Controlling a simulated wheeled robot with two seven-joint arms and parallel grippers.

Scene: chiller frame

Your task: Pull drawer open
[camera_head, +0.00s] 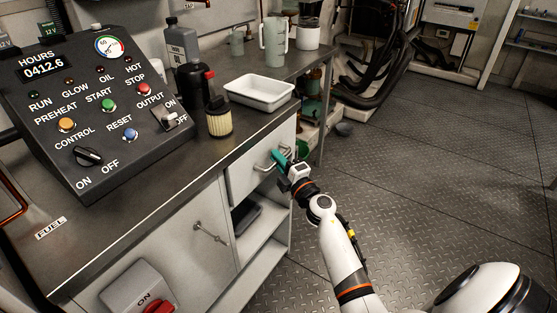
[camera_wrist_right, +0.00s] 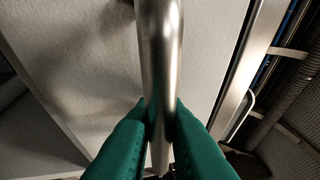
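The drawer (camera_head: 243,172) is a pale grey front under the right end of the counter, and it looks closed or nearly so. Its metal bar handle (camera_wrist_right: 160,50) runs between the green fingers of my right gripper (camera_wrist_right: 160,130) in the right wrist view. The fingers press against both sides of the bar. In the head view my right gripper (camera_head: 281,157) is at the drawer's handle, with the arm coming from the lower right. Its fingers partly hide the handle there. My left gripper does not show.
The counter (camera_head: 190,150) holds a control panel (camera_head: 90,100), a white tray (camera_head: 260,92), bottles, a filter and jugs. Below the drawer is an open shelf (camera_head: 255,235), beside a cabinet door (camera_head: 195,245). The metal floor (camera_head: 420,170) to the right is clear.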

